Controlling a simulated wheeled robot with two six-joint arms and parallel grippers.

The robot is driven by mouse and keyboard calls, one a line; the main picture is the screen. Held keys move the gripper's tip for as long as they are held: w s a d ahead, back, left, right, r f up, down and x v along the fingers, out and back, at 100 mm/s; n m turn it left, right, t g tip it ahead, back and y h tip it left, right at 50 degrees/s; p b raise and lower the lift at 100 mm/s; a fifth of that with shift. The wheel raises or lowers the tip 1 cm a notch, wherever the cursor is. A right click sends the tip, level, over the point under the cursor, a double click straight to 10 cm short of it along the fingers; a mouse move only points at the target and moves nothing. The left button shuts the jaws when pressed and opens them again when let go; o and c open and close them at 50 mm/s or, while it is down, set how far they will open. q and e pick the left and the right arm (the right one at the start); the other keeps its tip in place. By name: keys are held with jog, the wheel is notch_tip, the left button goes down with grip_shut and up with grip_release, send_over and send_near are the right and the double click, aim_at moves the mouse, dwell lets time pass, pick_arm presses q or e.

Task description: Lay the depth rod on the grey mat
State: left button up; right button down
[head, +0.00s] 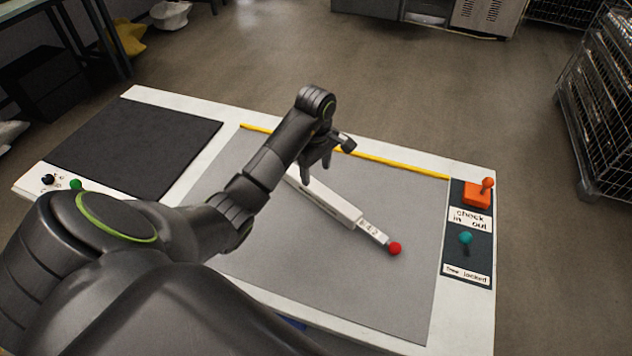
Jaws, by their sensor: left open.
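The depth rod (332,205) is a long white bar with a narrower marked end and a red ball (395,248) at its tip. It appears to lie slantwise on the grey mat (390,305), with the red ball toward the lower right. Its upper left end is hidden behind my left arm. My left gripper (316,173) is open, with its fingers pointing down near the upper left part of the rod. From this view I cannot tell its height above the rod. My right gripper is not in view.
A yellow strip (390,164) runs along the mat's back edge. A black mat (135,145) lies at the left of the white table. A panel at the right holds an orange switch box (477,195) and a teal knob (465,238). The grey mat's right part is clear.

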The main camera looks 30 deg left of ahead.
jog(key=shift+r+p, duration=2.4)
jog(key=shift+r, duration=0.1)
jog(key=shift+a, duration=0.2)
